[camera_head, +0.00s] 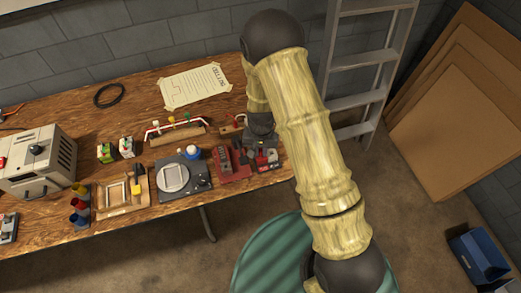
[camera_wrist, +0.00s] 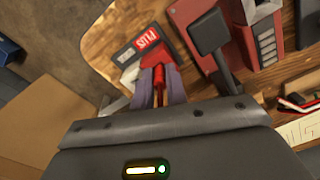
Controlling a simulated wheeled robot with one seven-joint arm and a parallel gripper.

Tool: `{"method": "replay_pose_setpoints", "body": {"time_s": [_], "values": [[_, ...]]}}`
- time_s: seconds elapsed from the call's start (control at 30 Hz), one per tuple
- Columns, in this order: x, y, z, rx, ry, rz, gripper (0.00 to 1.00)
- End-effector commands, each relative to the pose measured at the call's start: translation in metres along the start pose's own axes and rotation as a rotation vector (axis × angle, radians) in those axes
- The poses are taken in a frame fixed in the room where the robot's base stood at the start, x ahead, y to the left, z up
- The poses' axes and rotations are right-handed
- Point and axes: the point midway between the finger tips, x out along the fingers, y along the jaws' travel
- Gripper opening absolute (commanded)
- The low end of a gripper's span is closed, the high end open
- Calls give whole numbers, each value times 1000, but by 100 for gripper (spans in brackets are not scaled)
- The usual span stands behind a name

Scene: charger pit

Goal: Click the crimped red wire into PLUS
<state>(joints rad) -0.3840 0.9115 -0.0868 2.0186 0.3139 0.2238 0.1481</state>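In the wrist view my gripper (camera_wrist: 158,84) has its two purple-grey fingers close together. A red piece with a copper-coloured part, which looks like the red wire (camera_wrist: 157,75), sits between them. The red label reading PLUS (camera_wrist: 146,40) is on a dark and red block just beyond the fingertips. Whether the wire's tip touches the block cannot be told. In the head view my gripper (camera_head: 258,143) is over the right end of the table, by the red and white block (camera_head: 267,159); the wire is too small to make out there.
A red device with a black lever (camera_head: 230,166) stands just left of the block. A dark plate with a round disc (camera_head: 174,177), a wooden rack (camera_head: 178,133), a grey power box (camera_head: 38,162) and coloured cups (camera_head: 79,207) are further left. Cardboard sheets (camera_head: 455,105) lean at right.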

Motion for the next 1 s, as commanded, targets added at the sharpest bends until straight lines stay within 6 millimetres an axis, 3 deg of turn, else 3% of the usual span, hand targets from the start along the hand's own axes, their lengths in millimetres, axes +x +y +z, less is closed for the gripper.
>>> {"method": "replay_pose_setpoints", "body": {"time_s": [0.07, 1.0], "values": [[0, 0, 0, 0, 0, 0, 0], [4, 0, 0, 0, 0, 0, 0]]}}
